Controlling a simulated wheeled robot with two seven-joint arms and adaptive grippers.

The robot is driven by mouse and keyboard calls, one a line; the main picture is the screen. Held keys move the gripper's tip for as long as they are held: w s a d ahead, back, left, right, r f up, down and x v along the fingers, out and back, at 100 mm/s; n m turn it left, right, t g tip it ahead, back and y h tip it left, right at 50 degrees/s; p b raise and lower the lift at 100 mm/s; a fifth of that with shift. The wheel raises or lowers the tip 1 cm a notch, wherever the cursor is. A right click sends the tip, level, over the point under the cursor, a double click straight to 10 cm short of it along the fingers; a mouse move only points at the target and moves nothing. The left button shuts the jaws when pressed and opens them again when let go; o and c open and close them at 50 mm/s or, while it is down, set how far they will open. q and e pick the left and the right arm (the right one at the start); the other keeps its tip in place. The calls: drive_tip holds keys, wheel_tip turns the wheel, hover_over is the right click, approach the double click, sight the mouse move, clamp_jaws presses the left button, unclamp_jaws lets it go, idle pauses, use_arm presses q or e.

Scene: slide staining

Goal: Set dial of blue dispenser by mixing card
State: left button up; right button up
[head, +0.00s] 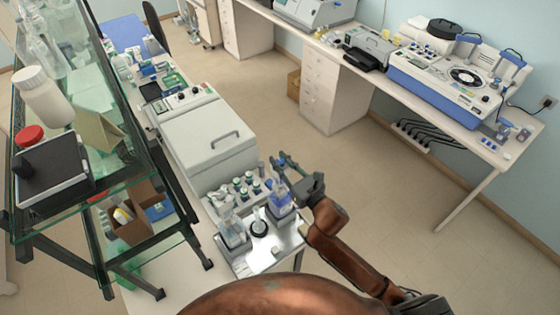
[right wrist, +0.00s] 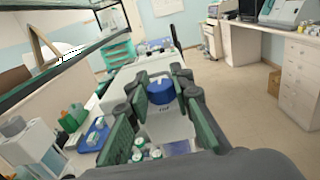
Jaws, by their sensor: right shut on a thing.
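The blue dispenser (head: 280,203), a bottle of blue liquid, stands on the metal tray (head: 262,262) at the front of the bench. My right gripper (head: 283,166) is at its top, fingers pointing away from me. In the right wrist view, a round blue dial (right wrist: 160,92) with a pale, marked part below it shows between the green finger pads. The gripper is shut on this dial. The dial's setting is too small to read. I cannot make out a mixing card for certain. My left gripper is not in view.
A second, paler dispenser (head: 232,229) stands left of the blue one, with a small dark round stand (head: 259,228) between. Several capped bottles (head: 242,186) stand behind, before a large lidded machine (head: 208,140). A glass shelf rack (head: 110,195) rises at left.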

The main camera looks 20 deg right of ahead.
clamp_jaws()
drive_tip(key=shift+m+h, duration=0.5)
drive_tip(key=shift+h, duration=0.1)
drive_tip(key=m+t+h, duration=0.1)
drive_tip(key=m+h, duration=0.1)
drive_tip(key=h, duration=0.1)
drive_tip(key=m+h, duration=0.2)
drive_tip(key=h, duration=0.1)
drive_tip(key=m+h+p, duration=0.1)
drive_tip(key=h, duration=0.2)
drive_tip(key=shift+m+g, duration=0.3)
drive_tip(key=shift+m, duration=0.1)
drive_tip(key=shift+m+g+h+p, duration=0.4)
drive_tip(key=shift+m+h, duration=0.5)
drive_tip(key=shift+h, duration=0.9)
drive_tip(key=o, duration=0.6)
unclamp_jaws()
drive_tip(key=shift+o, duration=0.2)
